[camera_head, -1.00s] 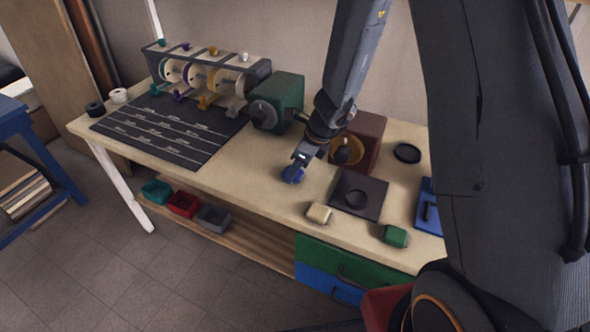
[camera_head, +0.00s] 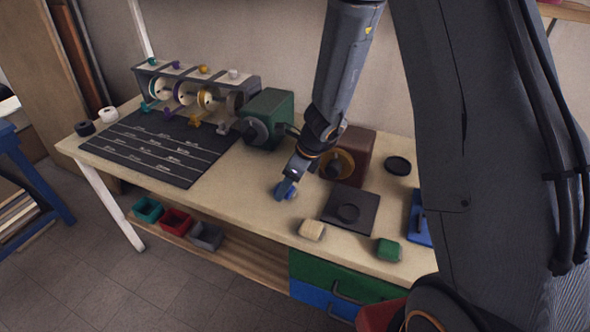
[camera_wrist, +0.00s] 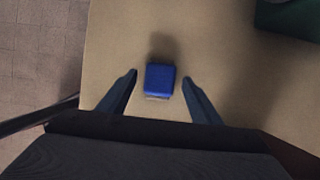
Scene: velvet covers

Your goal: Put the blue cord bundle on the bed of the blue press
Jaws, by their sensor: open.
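The blue cord bundle (camera_wrist: 159,79) lies on the tabletop, between and slightly ahead of my gripper's fingertips in the wrist view. My gripper (camera_wrist: 158,77) is open, with one finger on each side of the bundle and gaps visible. In the head view my gripper (camera_head: 285,190) is low over the table and partly hides the bundle (camera_head: 291,193). The blue press (camera_head: 419,220) is at the right end of the table, partly hidden behind my arm; its bed cannot be made out clearly.
A cream bundle (camera_head: 312,230) and a green bundle (camera_head: 388,249) lie near the front edge. A dark square plate (camera_head: 364,222) with a ring, a brown machine (camera_head: 357,147) and a green machine (camera_head: 272,106) stand nearby. A black mat (camera_head: 150,150) covers the left side.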

